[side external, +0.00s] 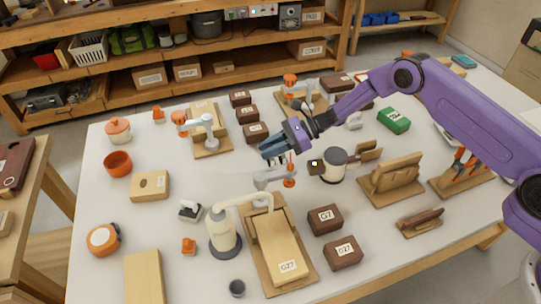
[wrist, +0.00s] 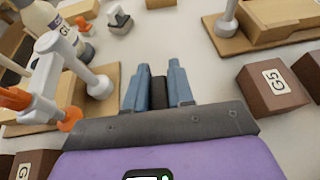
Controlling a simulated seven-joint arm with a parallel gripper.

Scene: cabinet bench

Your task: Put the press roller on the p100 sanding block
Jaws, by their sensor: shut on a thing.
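In the wrist view, the fingers (wrist: 157,70) are shut on a dark, narrow thing, which I take to be the press roller (wrist: 158,92). I cannot read p100 on any block. A green block with a white label (side external: 394,120) lies right of the gripper. Several brown labelled blocks stand about, among them one marked G5 (wrist: 274,86) in the wrist view.
A white clamp arm with an orange tip (wrist: 72,112) stands close on the left in the wrist view. A white-and-grey jar (side external: 333,166) and a wooden stand (side external: 391,180) are right of the gripper. More clamps and a long wooden board (side external: 275,245) crowd the bench.

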